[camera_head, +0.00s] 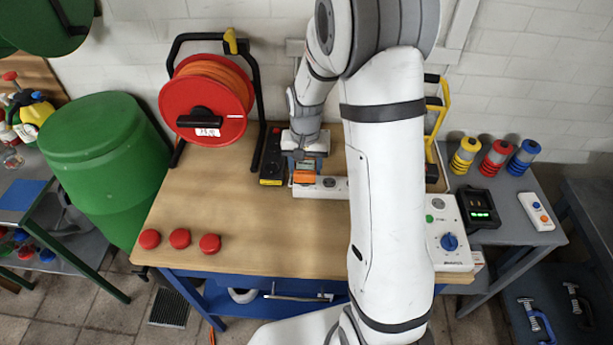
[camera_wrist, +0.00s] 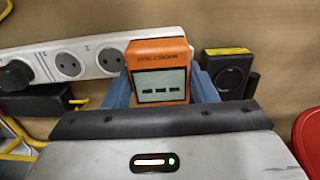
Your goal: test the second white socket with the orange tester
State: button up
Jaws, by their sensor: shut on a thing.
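My gripper (camera_head: 304,164) is shut on the orange tester (camera_head: 304,177), with its blue fingers on either side of the body. In the wrist view the tester (camera_wrist: 158,50) faces the camera, and its screen shows only dashes. It is at one end of the white socket strip (camera_head: 333,193), hiding that part. Whether it is plugged in or just above the strip I cannot tell. In the wrist view two bare round sockets (camera_wrist: 68,65) (camera_wrist: 112,60) show left of the tester, and a black plug (camera_wrist: 15,75) sits farther left. My arm hides much of the strip in the head view.
A black device (camera_head: 272,168) with a yellow label stands close beside the tester. A red cable reel (camera_head: 205,105) is behind to the left. Red caps (camera_head: 180,238) lie front left. A white box with a blue knob (camera_head: 450,243) is at the right. The table's front middle is clear.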

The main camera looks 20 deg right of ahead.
aim_at(306, 165)
jog(key=shift+r+p, duration=0.9)
jog(key=shift+r, duration=0.7)
jog(key=s+d, duration=0.2)
jog(key=d, duration=0.4)
jog(key=shift+d+r+p, duration=0.15)
jog(key=shift+r+p, duration=0.25)
jog(key=shift+r, duration=0.05)
jog(key=shift+f, duration=0.1)
jog(key=shift+f+b, duration=1.9)
jog(key=shift+f, duration=0.95)
jog(key=shift+f+b, duration=0.6)
jog(key=shift+b, duration=0.2)
